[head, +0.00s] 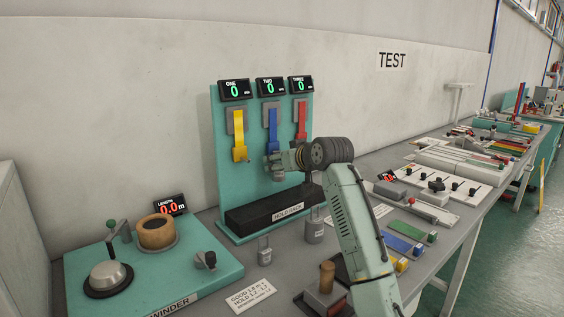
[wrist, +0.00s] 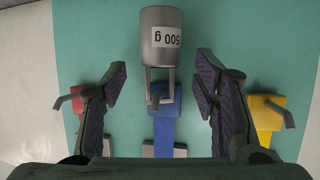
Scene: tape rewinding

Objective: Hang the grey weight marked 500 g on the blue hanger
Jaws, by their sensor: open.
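The grey weight marked 500 g (wrist: 163,38) shows in the wrist view, its label upside down. Its handle overlaps the lower end of the blue hanger (wrist: 163,132), and it looks to hang there; the exact contact is hard to see. My gripper (wrist: 162,74) is open, with one finger on each side of the handle and a gap on both sides. In the head view my gripper (head: 284,160) is in front of the lower end of the blue hanger (head: 272,122) and partly hides that spot.
The yellow hanger (head: 239,140) and red hanger (head: 301,115) flank the blue one on a teal board (head: 225,190). A black hold rack (head: 245,218) lies below. Other grey weights stand on the bench (head: 264,252) and near the rack (head: 315,232). A winder (head: 200,268) is at left.

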